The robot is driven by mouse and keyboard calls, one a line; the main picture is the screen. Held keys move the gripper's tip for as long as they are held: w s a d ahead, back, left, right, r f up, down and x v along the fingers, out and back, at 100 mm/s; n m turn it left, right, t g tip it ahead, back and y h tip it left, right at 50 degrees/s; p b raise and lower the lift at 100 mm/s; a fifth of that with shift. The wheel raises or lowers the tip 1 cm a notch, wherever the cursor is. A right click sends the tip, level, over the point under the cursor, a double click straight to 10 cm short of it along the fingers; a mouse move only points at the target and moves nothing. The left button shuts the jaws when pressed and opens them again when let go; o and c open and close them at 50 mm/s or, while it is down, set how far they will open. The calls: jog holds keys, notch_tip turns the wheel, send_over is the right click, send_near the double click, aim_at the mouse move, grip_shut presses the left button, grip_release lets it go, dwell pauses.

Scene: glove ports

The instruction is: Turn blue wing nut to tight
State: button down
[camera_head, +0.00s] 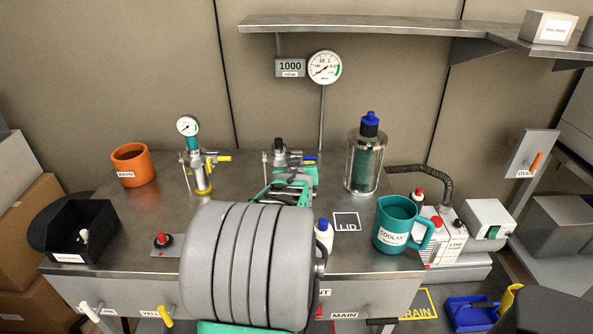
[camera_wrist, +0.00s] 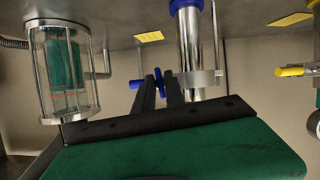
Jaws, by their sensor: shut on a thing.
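The blue wing nut (camera_wrist: 157,76) sits beside a steel column with a blue collar (camera_wrist: 188,45) in the wrist view. Its blue wings stick out to both sides of the dark fingers. My gripper (camera_wrist: 159,82) is shut on the wing nut, and the fingers hide its middle. In the head view a bit of blue wing nut (camera_head: 309,158) shows just right of the dark-capped column (camera_head: 279,150). My gripper (camera_head: 292,178) is there at the column, partly hidden by my own arm. I cannot tell how tight the nut is.
A similar column with a yellow handle (camera_head: 222,158) stands left. A teal coolant jug (camera_head: 396,220), an orange pot (camera_head: 131,164) and a black bin (camera_head: 84,231) are on the bench. A shelf (camera_head: 390,29) runs above.

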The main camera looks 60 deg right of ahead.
jog(key=shift+m, duration=0.3)
dwell(0.4)
jog(key=c, duration=1.4)
grip_release()
